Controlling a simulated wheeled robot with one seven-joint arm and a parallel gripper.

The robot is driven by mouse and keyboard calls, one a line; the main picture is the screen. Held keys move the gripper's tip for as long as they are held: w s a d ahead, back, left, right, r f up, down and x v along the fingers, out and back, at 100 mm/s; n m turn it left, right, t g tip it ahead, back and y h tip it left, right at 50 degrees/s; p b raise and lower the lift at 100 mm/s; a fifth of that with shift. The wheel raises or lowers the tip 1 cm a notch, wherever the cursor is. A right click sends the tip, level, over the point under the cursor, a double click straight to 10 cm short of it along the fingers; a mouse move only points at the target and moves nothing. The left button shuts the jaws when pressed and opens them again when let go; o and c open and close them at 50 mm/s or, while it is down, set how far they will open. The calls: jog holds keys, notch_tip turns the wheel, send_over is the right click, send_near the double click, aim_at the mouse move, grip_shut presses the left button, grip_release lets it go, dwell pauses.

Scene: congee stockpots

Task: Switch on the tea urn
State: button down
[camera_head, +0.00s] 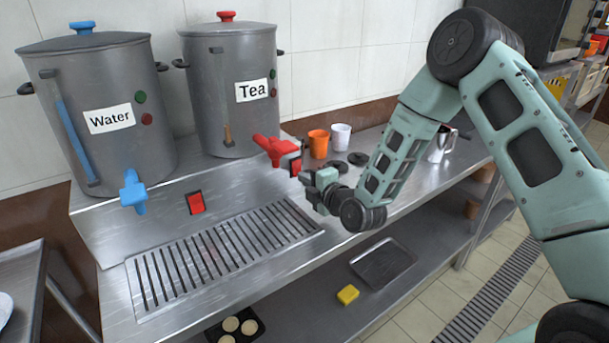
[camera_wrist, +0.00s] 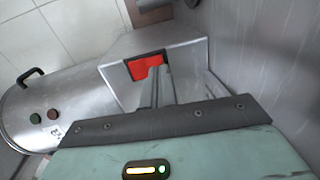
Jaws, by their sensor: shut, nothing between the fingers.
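The tea urn (camera_head: 235,90) is a grey metal pot labelled "Tea", with a red lid knob and a red tap (camera_head: 272,149). Its red rocker switch (camera_head: 295,166) is on the front panel, right of the tap. The switch also shows in the wrist view (camera_wrist: 147,65), in a dark frame. My gripper (camera_head: 303,160) is shut and empty, its fingertips at the switch. In the wrist view the fingertips (camera_wrist: 160,71) overlap the switch's lower right part; I cannot tell if they touch. The urn's green and red lamps (camera_wrist: 45,117) look dark.
The water urn (camera_head: 98,110) stands left, with a blue tap (camera_head: 133,191) and its own red switch (camera_head: 195,202). A drip grate (camera_head: 225,250) lies below. An orange cup (camera_head: 318,145), a white cup (camera_head: 341,137) and a metal jug (camera_head: 440,145) stand behind my gripper.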

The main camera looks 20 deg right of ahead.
jog(key=shift+w+a, duration=0.1)
jog(key=shift+w, duration=0.25)
jog(key=shift+f, duration=0.1)
jog(key=shift+w+a+f+b, duration=0.1)
jog(key=shift+w+f+b, duration=0.2)
jog(key=shift+b, duration=0.85)
jog(key=shift+s+r+p, duration=0.1)
jog(key=shift+r+p, duration=0.2)
jog(key=shift+p, duration=0.1)
jog(key=v, duration=1.5)
jog(key=shift+f, duration=0.1)
jog(key=shift+s+p, duration=0.15)
jog(key=shift+p, duration=0.5)
jog(key=shift+s+p, duration=0.4)
jog(key=shift+p, duration=0.75)
jog(key=shift+s+d+p, duration=0.3)
jog(key=shift+s+p, duration=0.25)
jog(key=shift+p, duration=0.45)
jog(key=shift+s+f, duration=0.1)
jog(key=shift+s, duration=0.05)
